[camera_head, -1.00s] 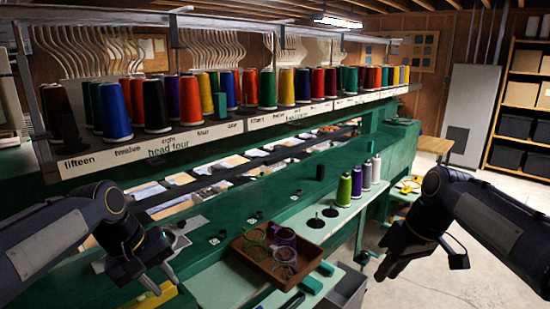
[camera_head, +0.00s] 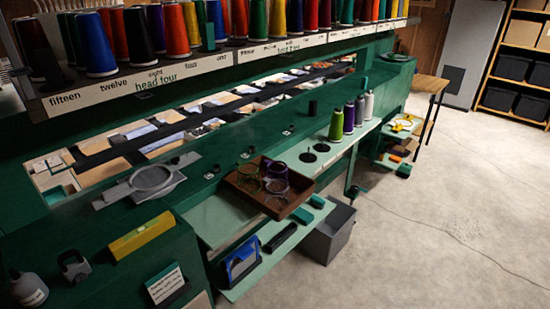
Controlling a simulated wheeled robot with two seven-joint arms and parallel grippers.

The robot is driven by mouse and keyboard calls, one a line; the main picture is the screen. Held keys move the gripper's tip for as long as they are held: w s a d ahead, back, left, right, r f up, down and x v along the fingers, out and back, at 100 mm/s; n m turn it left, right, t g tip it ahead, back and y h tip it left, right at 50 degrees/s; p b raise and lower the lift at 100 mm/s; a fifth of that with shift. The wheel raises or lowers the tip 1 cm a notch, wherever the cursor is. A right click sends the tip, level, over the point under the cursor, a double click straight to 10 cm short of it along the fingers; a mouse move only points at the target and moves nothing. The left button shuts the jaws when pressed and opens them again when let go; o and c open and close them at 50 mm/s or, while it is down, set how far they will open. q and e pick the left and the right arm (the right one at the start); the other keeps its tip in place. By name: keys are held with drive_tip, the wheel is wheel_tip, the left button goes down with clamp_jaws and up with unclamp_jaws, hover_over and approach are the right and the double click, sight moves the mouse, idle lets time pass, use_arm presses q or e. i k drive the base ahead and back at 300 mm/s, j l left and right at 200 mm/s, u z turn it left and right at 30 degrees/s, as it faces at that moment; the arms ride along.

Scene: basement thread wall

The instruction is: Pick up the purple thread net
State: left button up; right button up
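A brown tray (camera_head: 306,196) sits on the green bench near the middle of the head view. Small round net-like items lie in it, close together. The purple one (camera_head: 277,171) is at the back right of the tray and looks like the purple thread net. Neither of my grippers is in view.
Green (camera_head: 337,124), purple (camera_head: 349,119) and pale thread cones stand on the shelf right of the tray. A grey magnifier-like tool (camera_head: 152,181) and a yellow block (camera_head: 142,236) lie left. A grey bin (camera_head: 329,236) stands below. The floor at right is clear.

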sight(267, 163)
drive_tip(key=i+l+u, duration=0.15)
drive_tip(key=l, duration=0.25)
drive_tip(key=i+l+u, duration=0.1)
drive_tip(key=l, duration=0.25)
drive_tip(key=i+l+u, duration=0.25)
drive_tip(key=i+l, duration=0.15)
drive_tip(key=i+l+u, duration=0.25)
drive_tip(key=i+l, duration=0.25)
drive_tip(key=i+j+u, duration=0.2)
drive_tip(key=i, duration=0.2)
drive_tip(key=l, duration=0.1)
